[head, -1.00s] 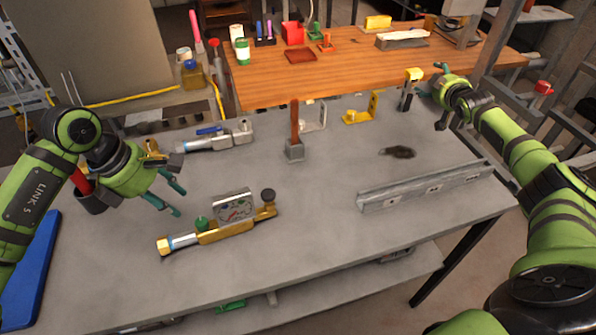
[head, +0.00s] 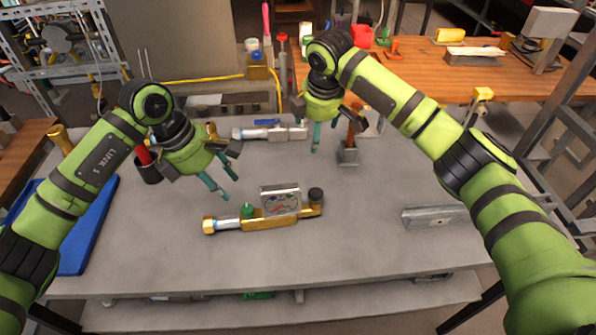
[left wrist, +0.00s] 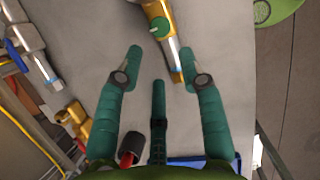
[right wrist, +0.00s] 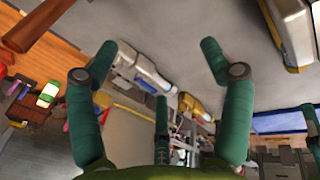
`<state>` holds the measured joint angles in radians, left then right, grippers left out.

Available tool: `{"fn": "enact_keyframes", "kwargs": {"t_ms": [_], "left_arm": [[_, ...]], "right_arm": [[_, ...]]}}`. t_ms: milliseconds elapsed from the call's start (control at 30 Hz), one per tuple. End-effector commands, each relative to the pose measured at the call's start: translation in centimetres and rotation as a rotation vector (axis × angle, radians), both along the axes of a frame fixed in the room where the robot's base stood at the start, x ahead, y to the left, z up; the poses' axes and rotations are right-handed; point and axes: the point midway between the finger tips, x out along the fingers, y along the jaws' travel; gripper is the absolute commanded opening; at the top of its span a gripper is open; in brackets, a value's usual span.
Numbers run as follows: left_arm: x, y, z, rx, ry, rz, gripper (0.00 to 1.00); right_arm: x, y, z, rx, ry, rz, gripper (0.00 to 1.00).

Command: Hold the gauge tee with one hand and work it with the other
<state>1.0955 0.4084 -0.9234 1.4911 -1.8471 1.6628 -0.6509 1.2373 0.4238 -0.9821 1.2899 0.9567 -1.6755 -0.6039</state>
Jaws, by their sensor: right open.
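The gauge tee (head: 270,222) lies on the grey table, a brass body with a square dial, green knob, black knob and silver pipe end. My left gripper (head: 230,188) is open and empty, behind and above its left end. In the left wrist view the tee's silver pipe (left wrist: 174,58) shows beyond the fingertips (left wrist: 162,55), nearer the right one. My right gripper (head: 323,137) is open and empty, higher up, behind and right of the tee. A brass-edged part, seemingly of the tee, shows at the right wrist view's upper right (right wrist: 297,40).
A silver pipe valve with a blue handle (head: 270,132) lies behind the tee. A grey block with an upright brown handle (head: 348,156) stands near my right gripper. A metal channel (head: 437,216) lies right, a blue tray (head: 85,235) left. The table front is clear.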

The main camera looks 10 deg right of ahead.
Motion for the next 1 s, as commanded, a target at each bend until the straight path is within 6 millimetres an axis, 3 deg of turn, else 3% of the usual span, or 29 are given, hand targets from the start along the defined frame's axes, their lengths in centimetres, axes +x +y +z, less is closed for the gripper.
{"fn": "enact_keyframes", "kwargs": {"t_ms": [100,200,333,467,800,1000], "left_arm": [[0.0,0.0,0.0,0.000,0.000,0.000,0.39],[0.0,0.0,0.0,0.000,0.000,0.000,0.39],[0.0,0.0,0.0,0.000,0.000,0.000,0.39],[0.0,0.0,0.0,0.000,0.000,0.000,0.39],[0.0,0.0,0.0,0.000,0.000,0.000,0.39],[0.0,0.0,0.0,0.000,0.000,0.000,0.39]], "right_arm": [[-3.8,3.3,-1.9,-0.009,0.144,0.119,0.80],[-6.4,4.9,-3.0,-0.016,0.244,0.188,0.80],[-8.4,5.8,-3.8,-0.024,0.321,0.235,0.80],[-9.2,6.0,-4.8,-0.025,0.346,0.249,0.80],[-9.5,6.0,-9.5,-0.023,0.346,0.247,0.80],[-9.5,6.0,-10.9,-0.023,0.344,0.246,0.80]]}}
